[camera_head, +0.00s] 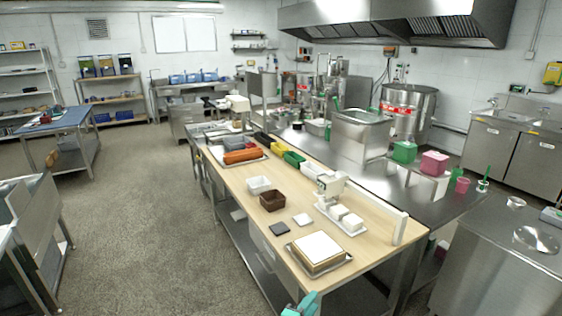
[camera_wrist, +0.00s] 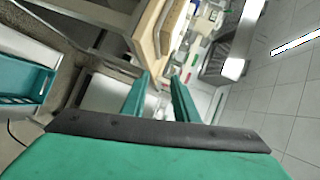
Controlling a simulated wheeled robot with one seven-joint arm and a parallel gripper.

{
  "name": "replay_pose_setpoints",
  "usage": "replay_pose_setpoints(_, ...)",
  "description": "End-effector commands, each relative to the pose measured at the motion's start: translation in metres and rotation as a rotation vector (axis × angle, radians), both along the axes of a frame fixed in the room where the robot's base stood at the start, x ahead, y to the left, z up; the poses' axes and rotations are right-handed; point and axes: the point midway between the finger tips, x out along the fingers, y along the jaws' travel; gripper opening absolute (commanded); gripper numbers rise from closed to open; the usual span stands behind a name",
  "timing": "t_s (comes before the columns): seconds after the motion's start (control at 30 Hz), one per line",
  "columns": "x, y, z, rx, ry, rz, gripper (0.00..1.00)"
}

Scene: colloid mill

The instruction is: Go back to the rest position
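My gripper (camera_wrist: 161,76) shows two teal fingers in the wrist view. Their tips are apart with nothing between them, so it is open and empty. In the head view only a small teal part of my gripper (camera_head: 302,304) shows at the bottom edge, by the near end of the wooden-topped table (camera_head: 245,192). The rest of the arm is out of that view. The wrist view is tilted and shows a wooden edge (camera_wrist: 146,38) beyond the fingers.
A tray with a white-topped block (camera_head: 319,250) sits at the table's near end. A brown bin (camera_head: 273,201) and white bin (camera_head: 259,186) stand farther back. A steel counter (camera_head: 497,270) is at right. Open floor (camera_head: 140,230) lies left. A teal crate (camera_wrist: 22,84) shows in the wrist view.

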Motion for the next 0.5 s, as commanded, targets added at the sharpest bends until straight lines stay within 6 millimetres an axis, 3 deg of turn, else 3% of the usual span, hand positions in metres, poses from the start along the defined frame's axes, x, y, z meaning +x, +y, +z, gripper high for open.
replay_pose_setpoints(0.17, -0.038, 0.003, -0.037, -0.131, 0.093, 0.112, 0.27)
replay_pose_setpoints(0.5, -0.149, 0.02, -0.099, -0.458, 0.26, 0.393, 0.27)
